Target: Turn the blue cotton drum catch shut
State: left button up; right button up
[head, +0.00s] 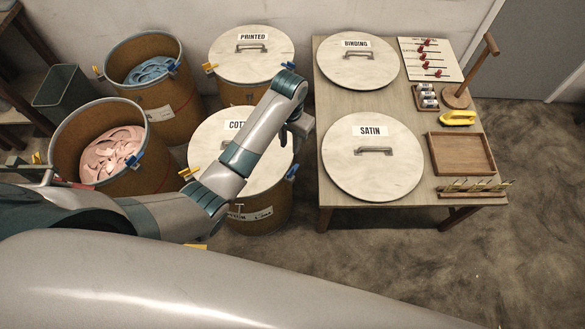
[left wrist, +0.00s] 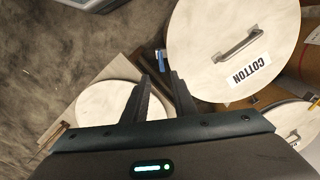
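The cotton drum (head: 262,214) stands left of the table with its white lid (head: 208,140) on; my left arm covers part of the lid and its label. The blue cotton drum catch (head: 291,173) is at the right side of the rim. In the left wrist view the catch (left wrist: 161,62) shows beside the lid (left wrist: 205,50), just beyond my fingertips. My left gripper (head: 303,125) is above the lid's right edge. Its fingers (left wrist: 158,78) are apart with nothing between them. I cannot tell whether the catch is turned. My right gripper is out of view.
A yellow catch (head: 187,172) sits on the cotton drum's left side. The printed drum (head: 233,95) stands behind, and two open drums with pink cloth (head: 112,155) and blue cloth (head: 150,70) stand left. The table (head: 338,212) with the satin lid (head: 350,180) is close on the right.

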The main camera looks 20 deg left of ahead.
aim_at(290, 171)
pick_arm(q)
jog(key=shift+f, duration=0.15)
notch_tip(290, 171, down, 17)
jog(key=shift+f, duration=0.1)
dwell(0.7)
grip_shut()
